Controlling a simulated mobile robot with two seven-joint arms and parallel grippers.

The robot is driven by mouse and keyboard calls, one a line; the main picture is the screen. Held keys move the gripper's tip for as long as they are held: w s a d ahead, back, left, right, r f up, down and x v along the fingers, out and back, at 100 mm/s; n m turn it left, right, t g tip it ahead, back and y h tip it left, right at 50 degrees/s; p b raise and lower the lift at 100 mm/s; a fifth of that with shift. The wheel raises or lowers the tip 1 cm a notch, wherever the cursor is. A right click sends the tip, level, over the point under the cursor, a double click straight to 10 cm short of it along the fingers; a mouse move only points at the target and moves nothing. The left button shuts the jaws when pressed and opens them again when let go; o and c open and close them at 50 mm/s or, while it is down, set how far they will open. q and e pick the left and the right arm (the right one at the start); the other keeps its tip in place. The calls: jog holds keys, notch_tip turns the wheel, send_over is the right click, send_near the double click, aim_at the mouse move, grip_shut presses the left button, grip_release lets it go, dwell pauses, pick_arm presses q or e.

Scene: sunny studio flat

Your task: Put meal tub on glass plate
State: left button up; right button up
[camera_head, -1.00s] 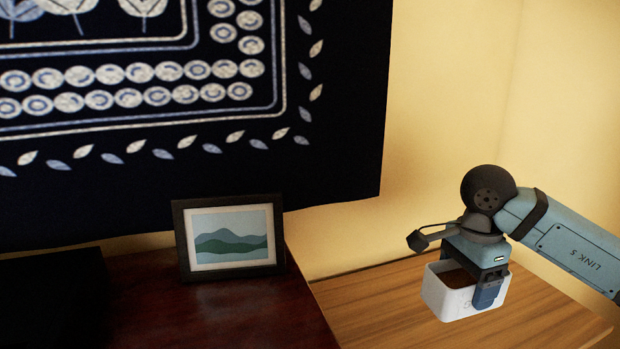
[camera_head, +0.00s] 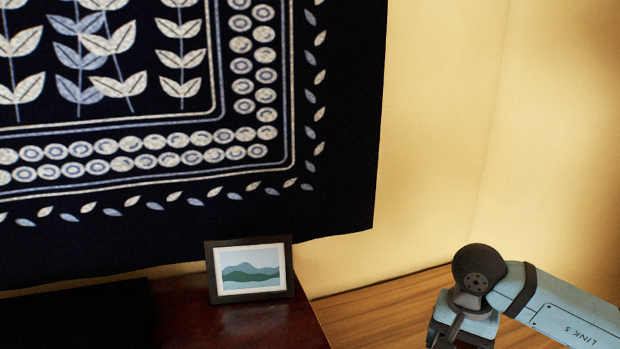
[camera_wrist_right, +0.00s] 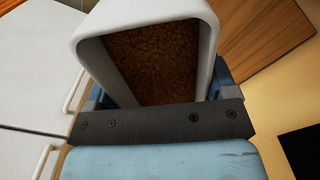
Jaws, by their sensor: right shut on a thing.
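The meal tub (camera_wrist_right: 152,62) is a white, open-topped box with brown, grainy food inside. My right gripper (camera_wrist_right: 158,88) is shut on it, with its blue fingers at the tub's two sides in the right wrist view. In the head view my right wrist (camera_head: 466,320) is at the lower right, and the fingers and tub are cut off below the picture. I do not see the glass plate in either view. My left gripper is out of view.
A framed mountain picture (camera_head: 250,271) stands on a dark red wooden surface (camera_head: 240,325). A lighter wooden top (camera_head: 370,315) lies right of it. White cabinet fronts with handles (camera_wrist_right: 40,90) show in the right wrist view. A dark patterned hanging (camera_head: 345,160) covers the wall.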

jog(key=r+n+p, duration=0.1)
jog(key=p, duration=0.1)
jog(key=s+r+n+p, duration=0.1)
jog(key=n+p, duration=0.1)
jog(key=s+n+p, duration=0.1)
jog(key=shift+s+a+r+p, duration=0.1)
jog(key=shift+a+r+p, duration=0.25)
jog(key=shift+r+p, duration=0.05)
jog(key=shift+s+a+r+n+p, duration=0.15)
jog(key=shift+s+n+p, duration=0.35)
jog(key=shift+n+p, duration=0.4)
jog(key=shift+s+n, duration=0.15)
jog(key=shift+n, duration=0.15)
jog(key=shift+a, duration=0.15)
